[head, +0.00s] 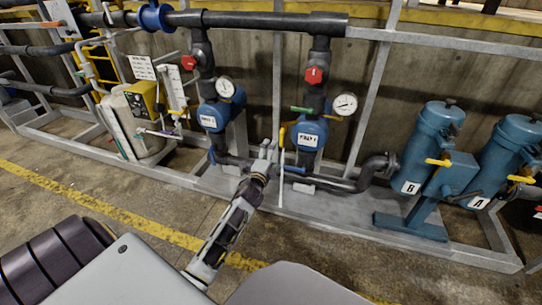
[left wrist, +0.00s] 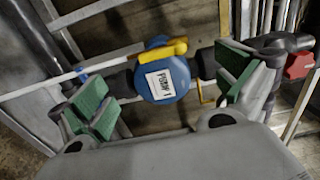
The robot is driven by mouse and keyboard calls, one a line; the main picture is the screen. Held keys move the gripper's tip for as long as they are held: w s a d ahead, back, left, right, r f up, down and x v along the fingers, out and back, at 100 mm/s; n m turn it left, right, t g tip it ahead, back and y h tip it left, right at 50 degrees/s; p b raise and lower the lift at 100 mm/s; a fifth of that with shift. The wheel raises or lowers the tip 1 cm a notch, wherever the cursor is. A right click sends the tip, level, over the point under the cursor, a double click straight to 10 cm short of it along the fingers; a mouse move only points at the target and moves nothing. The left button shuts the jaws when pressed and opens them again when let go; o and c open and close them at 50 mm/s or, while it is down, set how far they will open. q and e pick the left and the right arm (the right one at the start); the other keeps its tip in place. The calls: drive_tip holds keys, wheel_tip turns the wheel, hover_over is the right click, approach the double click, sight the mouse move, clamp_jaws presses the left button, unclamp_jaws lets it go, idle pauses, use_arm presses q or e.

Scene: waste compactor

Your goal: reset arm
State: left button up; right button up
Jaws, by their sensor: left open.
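My left arm reaches in from the bottom of the head view. Its gripper (head: 265,152) is in front of the pipe frame, near the right-hand blue pump (head: 308,138). In the left wrist view the gripper (left wrist: 162,88) is open, with its green pads apart and nothing between them. Beyond the pads is a blue pump (left wrist: 168,78) with a white label and a yellow lever (left wrist: 163,51) across its top. The yellow lever also shows in the head view (head: 282,137). My right gripper is not in view.
A second blue pump (head: 215,115) stands to the left. Gauges (head: 345,104) and red valve handles (head: 314,75) sit on the pipes. Blue filter housings (head: 432,138) stand at the right. A grey pipe (head: 368,172) lies low in the frame. The floor in front is clear, with a yellow line (head: 120,209).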

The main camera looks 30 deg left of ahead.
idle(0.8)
use_arm(q)
wheel_tip(320, 180, down, 5)
drive_tip(key=s+a+n+g+y, duration=0.1)
drive_tip(key=s+a+n+g, duration=0.25)
drive_tip(key=n, duration=0.55)
drive_tip(key=s+d+f+n+g+h, duration=0.1)
drive_tip(key=s+d+g+h, duration=0.1)
drive_tip(key=s+d, duration=0.45)
drive_tip(key=s+d+f+n+g+h, duration=0.1)
drive_tip(key=s+d+n+g+h, duration=0.15)
drive_tip(key=d, duration=0.65)
drive_tip(key=s+d+f+g+h, duration=0.1)
drive_tip(key=s+d+g+h, duration=0.15)
drive_tip(key=s+d, duration=0.35)
drive_tip(key=s+d+f+g, duration=0.1)
drive_tip(key=s+d+f, duration=0.2)
drive_tip(key=s, duration=0.4)
drive_tip(key=s+d+f+g+h+p, duration=0.1)
drive_tip(key=s+d+f, duration=0.2)
drive_tip(key=s+f, duration=0.3)
drive_tip(key=shift+s+d, duration=0.25)
drive_tip(key=shift+s, duration=0.2)
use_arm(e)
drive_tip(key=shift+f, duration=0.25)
